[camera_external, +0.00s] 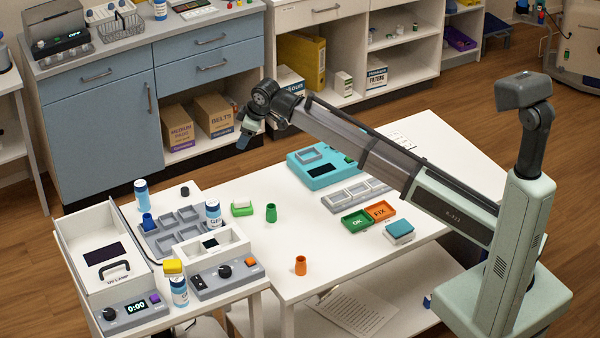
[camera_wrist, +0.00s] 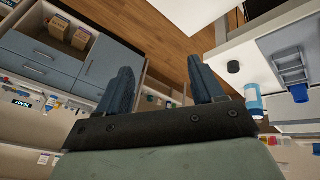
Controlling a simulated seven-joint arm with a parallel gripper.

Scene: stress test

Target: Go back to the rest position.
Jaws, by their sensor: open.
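My arm reaches from its column at the right, out over the white table (camera_external: 290,277), toward the upper left in the external view. My gripper (camera_external: 243,142) is at its end, raised high near the table's far edge, with the cabinets behind it. In the wrist view, my gripper (camera_wrist: 161,86) shows two dark blue fingers standing apart with nothing between them. It is open and empty and touches nothing that I can see.
On the table are a teal device (camera_external: 322,176), green (camera_external: 357,222) and orange (camera_external: 380,210) trays, a green cup (camera_external: 271,212) and an orange cup (camera_external: 300,265). A grey rack (camera_external: 165,243) and several bottles stand at the left. The air around my gripper looks clear.

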